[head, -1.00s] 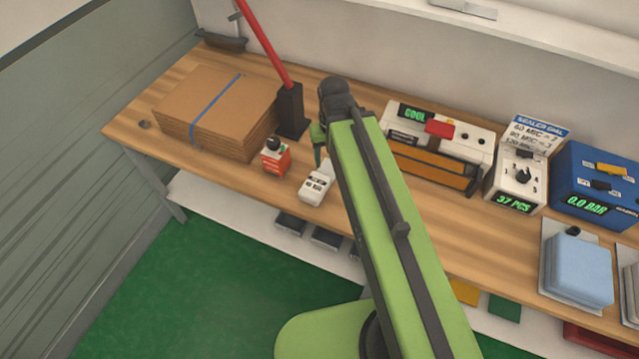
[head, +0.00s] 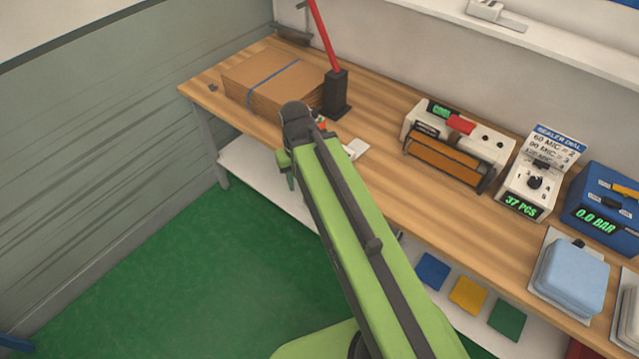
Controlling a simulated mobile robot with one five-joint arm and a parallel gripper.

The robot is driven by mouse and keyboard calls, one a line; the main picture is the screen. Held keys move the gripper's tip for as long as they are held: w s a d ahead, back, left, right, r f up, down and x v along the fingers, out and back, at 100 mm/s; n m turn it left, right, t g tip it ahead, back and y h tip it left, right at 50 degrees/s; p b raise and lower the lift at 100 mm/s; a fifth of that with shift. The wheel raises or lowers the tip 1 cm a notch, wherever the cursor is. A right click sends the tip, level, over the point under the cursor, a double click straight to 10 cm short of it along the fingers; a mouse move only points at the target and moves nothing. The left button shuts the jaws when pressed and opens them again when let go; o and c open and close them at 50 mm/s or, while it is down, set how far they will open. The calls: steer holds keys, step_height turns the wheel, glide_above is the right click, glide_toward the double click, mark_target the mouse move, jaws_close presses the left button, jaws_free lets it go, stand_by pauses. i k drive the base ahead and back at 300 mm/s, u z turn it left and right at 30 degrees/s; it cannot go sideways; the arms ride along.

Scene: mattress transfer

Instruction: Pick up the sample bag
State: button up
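I cannot tell for sure which thing is the sample bag. A light blue, pillow-like block (head: 573,279) with a small black piece at its top lies on a pale sheet at the right of the bench. A grey-white one (head: 631,308) lies beside it, cut off by the picture edge. My gripper (head: 290,181) is at the far end of my green arm, by the bench's front edge at the left. It is far from both blocks. The arm hides most of it, so its fingers and any held thing do not show clearly.
Flat cardboard (head: 262,84) and a black stand with a red lever (head: 336,92) are at the left. A white item (head: 356,149) is partly behind my arm. A sealer (head: 457,147), dial box (head: 532,187) and blue gauge box (head: 608,199) line the back. The bench (head: 430,208) is clear at mid-front.

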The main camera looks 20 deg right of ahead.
mark_target(357, 146)
steer(key=u, duration=0.35)
steer(key=k, duration=0.8)
steer(key=u, duration=0.45)
steer(key=i, duration=1.1)
steer(key=u, duration=0.25)
